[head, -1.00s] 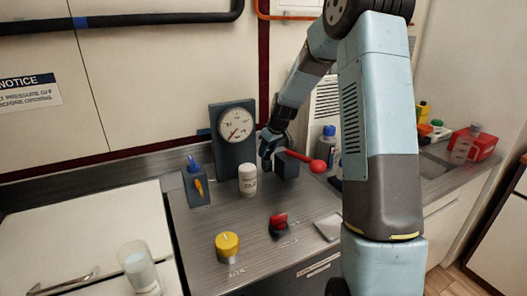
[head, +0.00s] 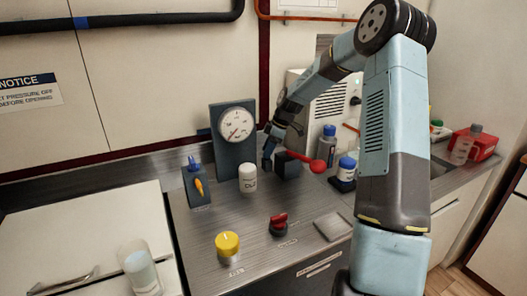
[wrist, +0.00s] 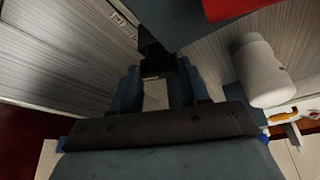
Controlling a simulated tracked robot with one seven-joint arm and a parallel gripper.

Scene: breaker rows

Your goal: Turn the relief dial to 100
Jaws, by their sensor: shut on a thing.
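A grey-blue block (head: 289,165) with a red lever (head: 318,165) stands on the counter. My gripper (head: 267,160) is low at its left side. In the wrist view my gripper (wrist: 157,74) has its fingers closed around a small dark knob (wrist: 153,52) by the block (wrist: 195,20). I take this knob for the relief dial; its scale and pointer are not readable. A round white gauge (head: 235,124) on a dark upright panel stands to the left, its needle pointing lower left.
A white bottle (head: 248,178) stands close to the left of my gripper. A yellow knob (head: 228,244) and a red knob (head: 279,223) are nearer the front. Blue-capped bottles (head: 327,146) stand right of the block.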

